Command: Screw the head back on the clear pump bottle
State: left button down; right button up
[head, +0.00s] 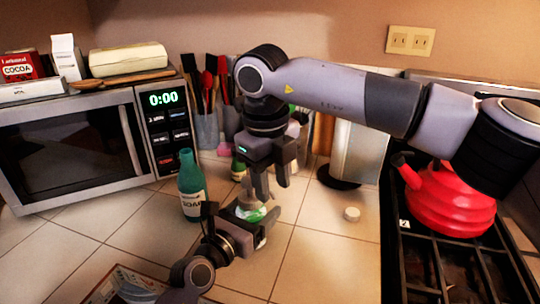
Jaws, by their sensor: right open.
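A clear bottle with a green label (251,213) stands on the tiled counter, partly covered by my grippers. My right gripper (271,186) points down just above and beside the top of this bottle. Its fingers are apart, and I see nothing between them. My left gripper (226,226) is low at the near left side of the bottle. Its fingertips are too small and covered to tell whether they hold it.
A teal soap bottle (192,184) stands left of the grippers, before the microwave (75,145). Utensil holders (207,130) and small bottles stand behind. A red kettle (452,205) sits on the stove at right. The front middle counter is clear; a book (105,287) lies front left.

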aim_at(273, 194)
jog(key=shift+w+d+f, duration=0.15)
jog(key=shift+f, duration=1.95)
grip_shut()
grip_release()
jog(key=shift+r, duration=0.1)
notch_tip(273, 194, up, 12)
jog(key=a, duration=0.1)
jog(key=shift+s, duration=0.45)
